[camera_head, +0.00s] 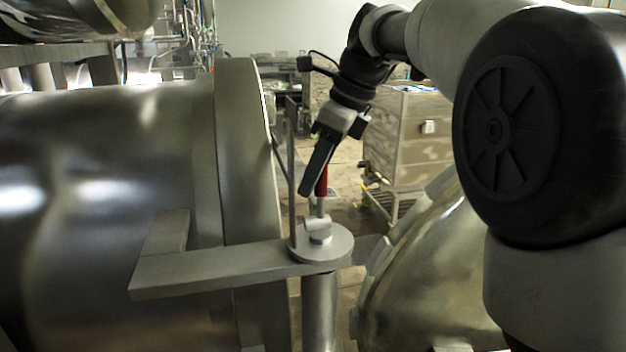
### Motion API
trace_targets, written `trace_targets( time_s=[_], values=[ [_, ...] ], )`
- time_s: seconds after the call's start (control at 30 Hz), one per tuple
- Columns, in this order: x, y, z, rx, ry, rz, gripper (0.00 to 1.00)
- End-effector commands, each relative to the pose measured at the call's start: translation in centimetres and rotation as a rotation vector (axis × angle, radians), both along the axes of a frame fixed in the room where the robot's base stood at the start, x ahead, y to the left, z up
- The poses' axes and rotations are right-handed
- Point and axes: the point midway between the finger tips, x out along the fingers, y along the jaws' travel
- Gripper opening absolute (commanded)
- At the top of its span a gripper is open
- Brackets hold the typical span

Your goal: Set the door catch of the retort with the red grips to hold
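The door catch (319,237) is a small metal hub on a round plate. A short lever rises from it and ends in a red grip (322,182). The lever stands nearly upright. My gripper (311,185) points down at the red grip, with a dark finger covering part of it. Only one finger shows clearly, so I cannot tell whether it is closed on the grip. The retort (110,190) is a large steel cylinder at left with a thick rim. Its domed door (430,275) stands swung away at right.
A flat metal bracket (215,266) runs from the retort to the round plate, above a vertical post (319,310). A thin upright bar (291,175) stands just left of my gripper. A steel cabinet (405,135) stands behind. My arm fills the upper right.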

Motion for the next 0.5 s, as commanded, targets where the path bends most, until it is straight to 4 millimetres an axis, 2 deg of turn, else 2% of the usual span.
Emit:
trace_targets(
  time_s=[0.33,0.37,0.5],
  values=[
    [0.08,0.17,-0.48,0.000,-0.001,0.000,0.26],
    [0.08,0.17,-0.48,0.000,-0.001,0.000,0.25],
    [0.06,0.17,-0.47,0.000,0.000,0.000,0.01]
  ],
)
